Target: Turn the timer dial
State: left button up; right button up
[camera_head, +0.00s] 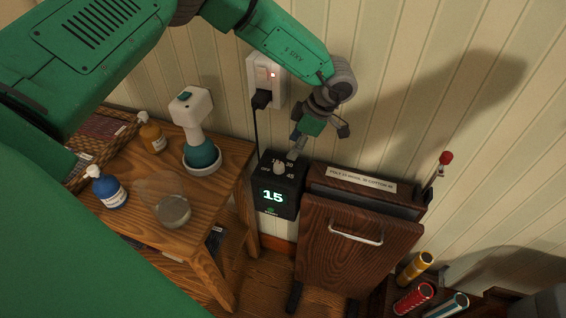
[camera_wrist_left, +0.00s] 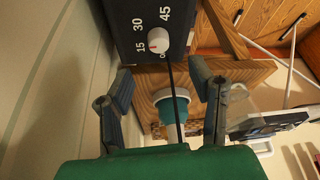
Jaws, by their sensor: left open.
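The timer is a black box (camera_head: 279,208) below the wall outlet, with a lit display reading 15. Its pale round dial (camera_head: 279,168) is on the top face, among the printed marks 15, 30, 45 and OFF. In the left wrist view the dial (camera_wrist_left: 158,40) is beyond the fingertips, roughly in line with the gap between them. My left gripper (camera_head: 320,141) is open and empty, above and to the right of the dial, with one finger close to it. In the left wrist view both fingers of it (camera_wrist_left: 160,82) are spread apart. My right gripper is not in view.
A black cord (camera_head: 256,125) runs from the outlet (camera_head: 266,78) to the timer. A wooden table (camera_head: 232,165) at left holds a sprayer (camera_head: 193,115), bottles and a glass. A dark wood cabinet (camera_head: 350,250) with a handle stands right of the timer.

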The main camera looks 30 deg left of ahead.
aim_at(279, 165)
pick_arm(q)
jog(key=x, duration=0.8)
jog(key=shift+a+f+p, duration=0.25)
jog(key=shift+a+p, duration=0.05)
jog(key=shift+a, duration=0.1)
jog(key=shift+f, duration=0.55)
jog(key=shift+d, duration=0.1)
grip_shut()
